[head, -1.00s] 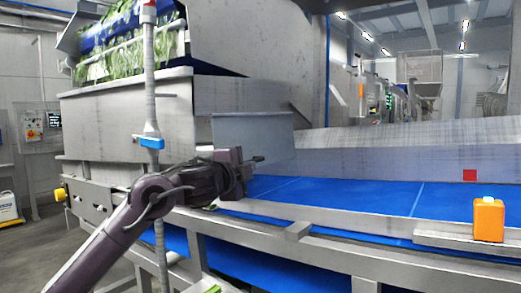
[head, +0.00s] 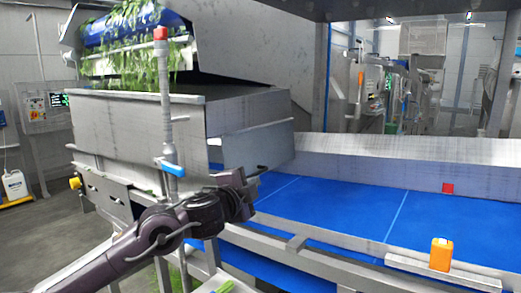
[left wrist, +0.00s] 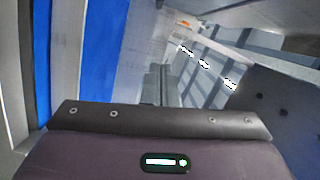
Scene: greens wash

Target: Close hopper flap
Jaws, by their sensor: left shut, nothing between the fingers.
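The hopper flap (head: 256,146) is a grey metal plate at the right end of the metal hopper (head: 140,127). It slants outward over the start of the blue belt. My left gripper (head: 254,194) is shut and empty, just below the flap's lower edge in the head view. A small dark piece (head: 262,168) shows at that edge; I cannot tell if it is a handle or whether my gripper touches it. The left wrist view shows the gripper housing (left wrist: 160,145), but its fingertips and the flap cannot be made out. My right gripper is not in view.
The blue conveyor belt (head: 340,205) runs right from under the flap; it also shows in the left wrist view (left wrist: 98,60). An upright post (head: 167,110) with a blue clamp stands before the hopper. An orange container (head: 441,254) stands on the belt's front ledge. Leafy greens (head: 130,50) hang above the hopper.

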